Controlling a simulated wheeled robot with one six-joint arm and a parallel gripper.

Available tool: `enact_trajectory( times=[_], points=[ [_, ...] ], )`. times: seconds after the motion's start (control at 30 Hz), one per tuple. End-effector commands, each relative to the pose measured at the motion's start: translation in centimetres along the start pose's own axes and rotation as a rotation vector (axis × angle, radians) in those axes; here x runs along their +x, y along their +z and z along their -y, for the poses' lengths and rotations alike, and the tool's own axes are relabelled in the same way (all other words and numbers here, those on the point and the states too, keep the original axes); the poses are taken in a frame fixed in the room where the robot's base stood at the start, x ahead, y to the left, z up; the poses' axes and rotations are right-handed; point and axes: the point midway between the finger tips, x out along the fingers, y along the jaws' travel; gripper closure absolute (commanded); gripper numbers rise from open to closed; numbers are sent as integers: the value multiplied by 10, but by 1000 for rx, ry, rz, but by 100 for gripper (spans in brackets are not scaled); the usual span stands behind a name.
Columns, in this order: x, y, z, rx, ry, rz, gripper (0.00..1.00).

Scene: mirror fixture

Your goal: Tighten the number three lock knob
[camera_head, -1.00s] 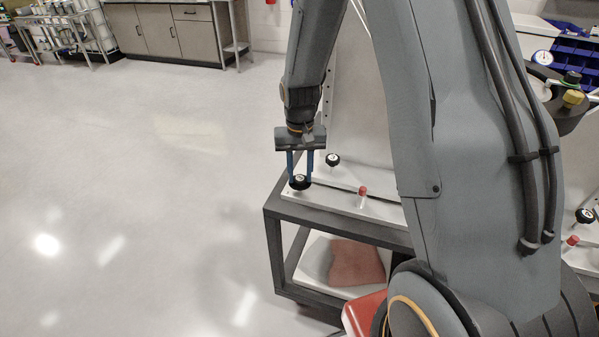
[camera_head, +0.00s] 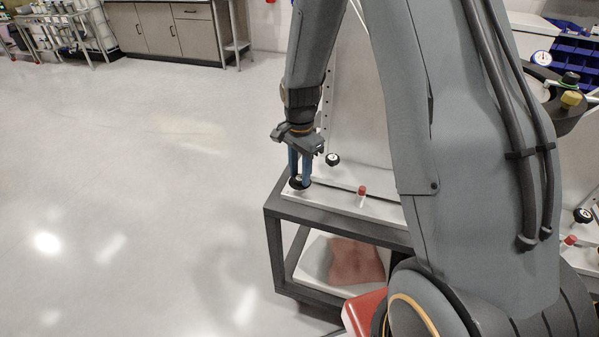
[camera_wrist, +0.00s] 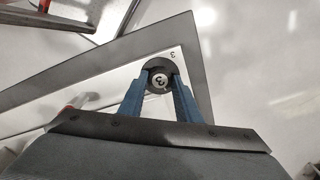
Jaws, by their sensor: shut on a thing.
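In the head view the knob (camera_head: 299,182) sits at the plate's near left corner, partly hidden by my gripper (camera_head: 299,172). A printed 3 lies on the plate beside the knob in the wrist view.
Another black knob (camera_head: 332,160) stands just behind, near the upright panel. A red-capped pin (camera_head: 362,192) stands on the plate to the right. The plate rests on a dark grey cart (camera_head: 330,226) with a brown cloth (camera_head: 357,262) on its lower shelf. Open floor lies left.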

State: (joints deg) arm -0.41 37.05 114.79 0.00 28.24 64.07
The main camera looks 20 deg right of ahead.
Motion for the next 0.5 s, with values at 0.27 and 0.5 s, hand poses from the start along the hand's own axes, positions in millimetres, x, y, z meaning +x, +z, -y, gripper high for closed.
enact_trajectory(
  times=[0.27, 0.5],
  points=[
    [-3, -2, 4, 127, -9, -4, 92],
    [-3, -2, 4, 169, -10, -4, 92]
  ],
)
